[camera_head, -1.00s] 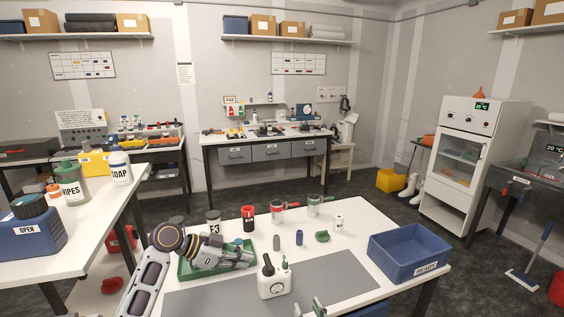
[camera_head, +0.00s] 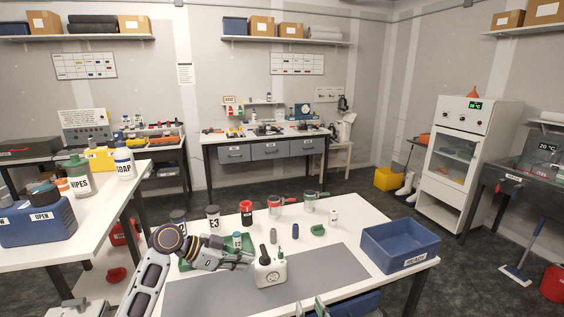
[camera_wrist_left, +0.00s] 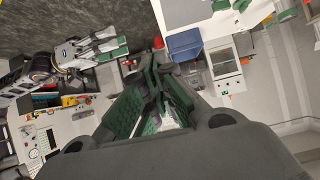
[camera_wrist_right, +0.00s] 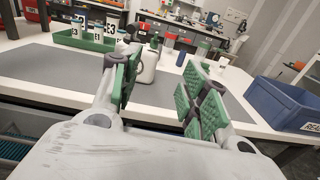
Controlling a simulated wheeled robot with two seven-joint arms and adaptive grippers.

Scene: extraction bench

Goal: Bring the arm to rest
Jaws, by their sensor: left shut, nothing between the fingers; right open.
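My left arm comes in from the left of the head view, and its pale links (camera_head: 150,275) reach across the green tray (camera_head: 184,265). My right gripper (camera_head: 320,306) shows only as green fingertips at the bottom edge of the head view. In the right wrist view it (camera_wrist_right: 163,68) is open and empty at the table's near side. A white canister (camera_wrist_right: 147,68) stands beyond its fingers, apart from them.
The white table (camera_head: 365,222) holds a grey mat (camera_head: 330,268), several cups and bottles, and a blue READY bin (camera_head: 384,260) at its right. Dark floor lies beyond.

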